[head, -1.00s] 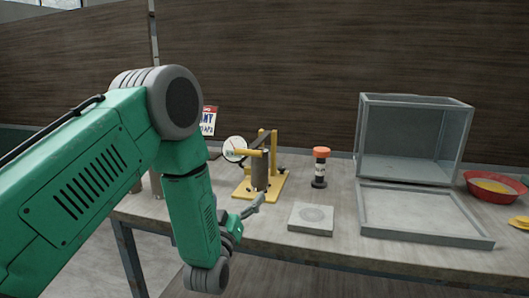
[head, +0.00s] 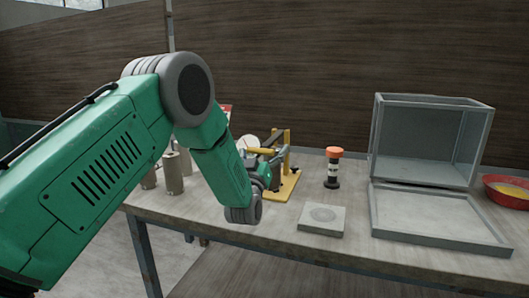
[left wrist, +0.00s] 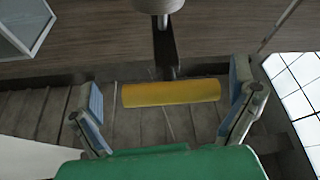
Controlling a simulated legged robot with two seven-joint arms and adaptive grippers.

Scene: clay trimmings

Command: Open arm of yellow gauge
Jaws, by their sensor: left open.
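The yellow gauge (head: 287,187) stands on the left part of the table, with a yellow base, a yellow upright and a pale round dial (head: 248,143). My left arm and gripper (head: 268,158) partly hide it in the head view. My left gripper (left wrist: 163,74) is open in the left wrist view, its blue-padded fingers on either side of a yellow bar (left wrist: 170,93) of the gauge. The fingers look apart from the bar's ends. A dark stem and a grey round part show beyond the bar. My right gripper is not in view.
An orange-topped black and white cylinder (head: 333,167) and a grey square slab (head: 322,220) stand right of the gauge. Farther right are a glass-sided box (head: 430,140), a shallow grey tray (head: 440,218) and a red bowl (head: 508,192). Grey cylinders (head: 173,172) stand at left.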

